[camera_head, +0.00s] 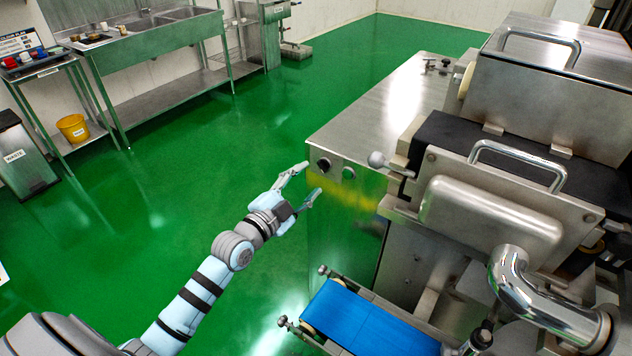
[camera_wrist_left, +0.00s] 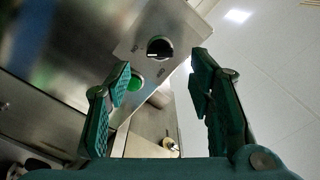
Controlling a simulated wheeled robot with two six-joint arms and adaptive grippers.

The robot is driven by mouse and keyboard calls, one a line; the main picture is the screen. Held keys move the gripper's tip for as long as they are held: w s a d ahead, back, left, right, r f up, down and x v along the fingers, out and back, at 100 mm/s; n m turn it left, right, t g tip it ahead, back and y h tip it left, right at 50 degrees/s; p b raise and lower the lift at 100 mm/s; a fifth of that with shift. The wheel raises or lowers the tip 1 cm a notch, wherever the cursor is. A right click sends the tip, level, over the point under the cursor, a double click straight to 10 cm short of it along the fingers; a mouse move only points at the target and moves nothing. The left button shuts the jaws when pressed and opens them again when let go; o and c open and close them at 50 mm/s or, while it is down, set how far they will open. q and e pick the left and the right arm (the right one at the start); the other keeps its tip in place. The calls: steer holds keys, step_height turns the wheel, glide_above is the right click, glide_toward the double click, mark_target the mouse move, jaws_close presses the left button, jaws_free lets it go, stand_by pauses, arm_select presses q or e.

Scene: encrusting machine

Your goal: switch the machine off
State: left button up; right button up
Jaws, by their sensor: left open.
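The steel encrusting machine (camera_head: 385,110) fills the right of the head view. Its end face carries a black rotary knob (camera_head: 324,164), with a second round control (camera_head: 349,172) to its right. In the left wrist view the black knob (camera_wrist_left: 159,48) sits on a steel plate with a pale mark on it, and a green button (camera_wrist_left: 134,83) is beside it. My left gripper (camera_head: 310,180) is open and empty in front of this panel. In the wrist view its fingers (camera_wrist_left: 162,77) stand apart on either side of the knob's line, not visibly touching it. My right gripper is not in view.
A blue conveyor belt (camera_head: 365,322) juts out low from the machine. A ball-ended lever (camera_head: 377,160) sticks out right of the panel. Green floor (camera_head: 200,170) lies open on the left. A sink bench (camera_head: 150,45), yellow bucket (camera_head: 73,128) and waste bin (camera_head: 22,158) stand far off.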

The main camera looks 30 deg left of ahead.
mark_target(321, 168)
arm_select(q)
steer(key=w, duration=0.5)
steer(key=shift+d+b, duration=0.4)
steer(key=shift+c, duration=0.2)
jaws_close()
